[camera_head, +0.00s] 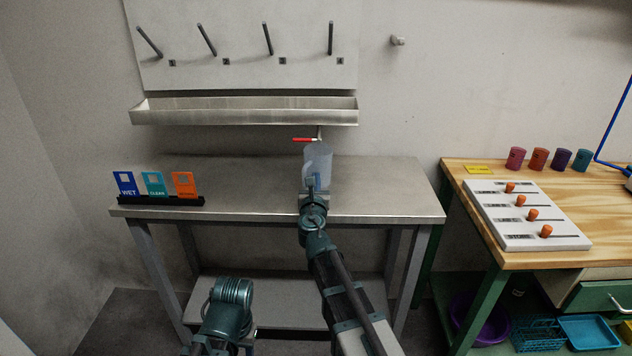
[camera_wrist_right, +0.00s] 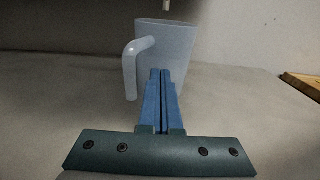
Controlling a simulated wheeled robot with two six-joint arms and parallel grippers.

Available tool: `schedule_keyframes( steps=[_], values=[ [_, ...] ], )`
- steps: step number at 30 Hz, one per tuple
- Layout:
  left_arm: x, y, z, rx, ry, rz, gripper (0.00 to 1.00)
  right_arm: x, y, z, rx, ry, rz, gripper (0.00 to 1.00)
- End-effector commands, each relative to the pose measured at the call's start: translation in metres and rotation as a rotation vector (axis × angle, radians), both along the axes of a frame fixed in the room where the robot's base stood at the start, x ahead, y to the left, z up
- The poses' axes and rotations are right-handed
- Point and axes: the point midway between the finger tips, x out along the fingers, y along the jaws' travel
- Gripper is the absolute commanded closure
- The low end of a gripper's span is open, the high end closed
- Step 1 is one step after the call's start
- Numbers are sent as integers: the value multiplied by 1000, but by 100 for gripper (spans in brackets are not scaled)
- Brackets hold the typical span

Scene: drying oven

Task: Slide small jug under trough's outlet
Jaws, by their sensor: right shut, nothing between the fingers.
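The small jug (camera_head: 318,160) is translucent bluish and stands upright on the metal table, below the right part of the trough. The trough (camera_head: 240,111) is a long metal channel on the wall; its outlet with a red lever (camera_head: 304,139) is just above the jug. In the right wrist view the jug (camera_wrist_right: 178,50) has its handle at the left, and the outlet tip (camera_wrist_right: 166,5) shows above its mouth. My right gripper (camera_head: 311,182) is shut and empty, its fingertips (camera_wrist_right: 161,75) at the jug's near side, seemingly touching. My left arm shows low in the head view; its fingers are not seen.
The metal table (camera_head: 240,185) is mostly clear. A black rack (camera_head: 160,200) with blue, teal and orange cards stands at its left front. A wooden bench (camera_head: 470,205) at the right holds a slider panel (camera_head: 525,215) and several coloured cups.

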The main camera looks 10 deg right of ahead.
Motion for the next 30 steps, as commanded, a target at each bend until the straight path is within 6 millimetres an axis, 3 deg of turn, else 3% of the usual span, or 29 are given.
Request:
schedule_keyframes(
  steps=[5, 16, 30],
  values=[
    [0, 0, 0, 0, 0, 0, 50, 14, -4, 0, 0, 0, -1, 100],
    [0, 0, 0, 0, 0, 0, 50, 95, -28, 0, 0, 0, -2, 100],
    [0, 0, 0, 0, 0, 0, 50, 97, -30, 0, 0, 0, 0, 100]
  ],
)
